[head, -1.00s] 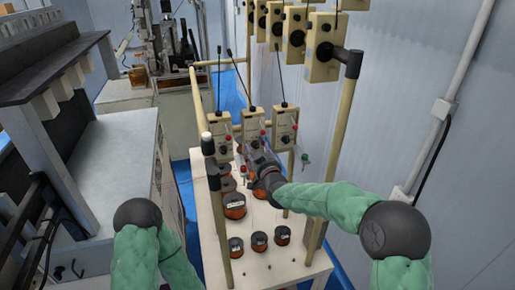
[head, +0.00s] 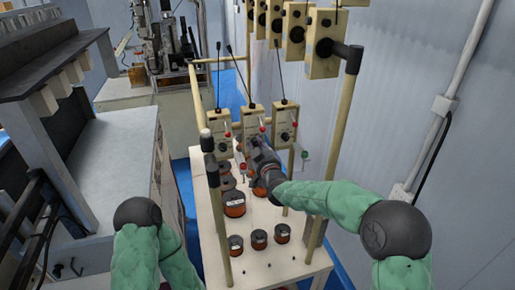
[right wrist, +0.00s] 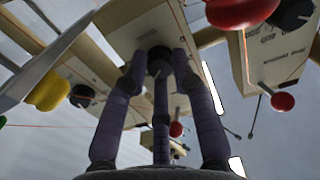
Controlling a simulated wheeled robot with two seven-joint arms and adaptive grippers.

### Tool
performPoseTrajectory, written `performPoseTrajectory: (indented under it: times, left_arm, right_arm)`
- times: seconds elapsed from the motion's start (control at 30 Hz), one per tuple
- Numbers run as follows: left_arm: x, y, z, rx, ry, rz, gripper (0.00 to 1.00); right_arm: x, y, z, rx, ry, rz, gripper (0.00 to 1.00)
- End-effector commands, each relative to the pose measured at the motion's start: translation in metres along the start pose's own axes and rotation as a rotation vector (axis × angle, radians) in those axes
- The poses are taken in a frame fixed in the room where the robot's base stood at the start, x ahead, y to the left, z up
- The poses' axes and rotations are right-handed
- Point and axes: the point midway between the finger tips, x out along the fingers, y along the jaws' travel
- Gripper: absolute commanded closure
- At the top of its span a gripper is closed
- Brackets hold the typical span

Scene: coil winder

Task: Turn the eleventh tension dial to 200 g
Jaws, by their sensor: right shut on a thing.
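Three cream tension units stand in a row on the winder's rail in the head view; the middle one (head: 251,120) is in front of my right gripper (head: 250,147). In the right wrist view a dark round dial (right wrist: 160,62) on a cream unit (right wrist: 143,22) sits between the fingertips of my right gripper (right wrist: 160,68), which is shut on it. The dial's scale and pointer cannot be read, and the gripper hides the dial in the head view. I cannot tell the dial's number. My left gripper is out of view.
Neighbouring units (head: 284,121) stand close on both sides. Copper wire spools (head: 234,204) stand on the white table (head: 250,266) below. An upright post (head: 333,150) rises at the right.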

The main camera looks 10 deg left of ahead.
Motion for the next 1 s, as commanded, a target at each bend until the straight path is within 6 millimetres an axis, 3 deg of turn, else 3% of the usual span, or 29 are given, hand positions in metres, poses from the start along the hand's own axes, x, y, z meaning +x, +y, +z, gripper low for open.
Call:
performPoseTrajectory:
  times: [0.4,1.0]
  left_arm:
    - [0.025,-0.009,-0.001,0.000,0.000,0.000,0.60]
    - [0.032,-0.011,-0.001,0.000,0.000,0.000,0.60]
  right_arm:
    - [0.000,-0.001,-0.005,-0.351,0.013,0.004,1.00]
    - [0.001,-0.002,-0.007,-0.922,0.013,0.008,1.00]
